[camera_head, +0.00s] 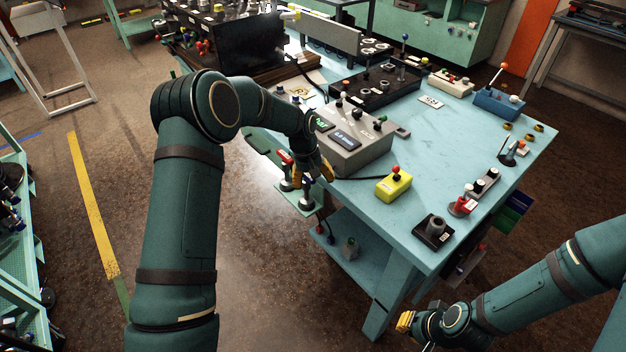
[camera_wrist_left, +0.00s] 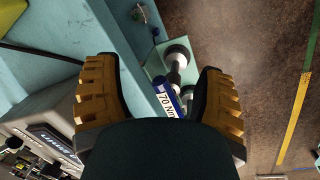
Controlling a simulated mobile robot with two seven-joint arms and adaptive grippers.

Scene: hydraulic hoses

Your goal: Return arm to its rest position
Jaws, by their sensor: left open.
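My left arm reaches in from the left in the head view, and its gripper (camera_head: 326,172) hangs at the table's near left edge, beside the grey control box. In the left wrist view the left gripper (camera_wrist_left: 160,98) is open, its two yellow ribbed pads wide apart. Between and beyond the pads are metal hose fittings (camera_wrist_left: 177,56) and a blue part labelled "70 Nm" (camera_wrist_left: 168,98); neither appears gripped. My right gripper (camera_head: 406,321) is low at the right, beside the table's front leg; its yellow pad shows, but its opening is unclear.
The light-blue table (camera_head: 455,137) carries the grey control box (camera_head: 352,138), a yellow button box (camera_head: 394,184), a blue lever box (camera_head: 499,103) and a black base with a knob (camera_head: 433,231). A small side bracket (camera_head: 299,199) holds fittings close to the left gripper. Floor left of the table is clear.

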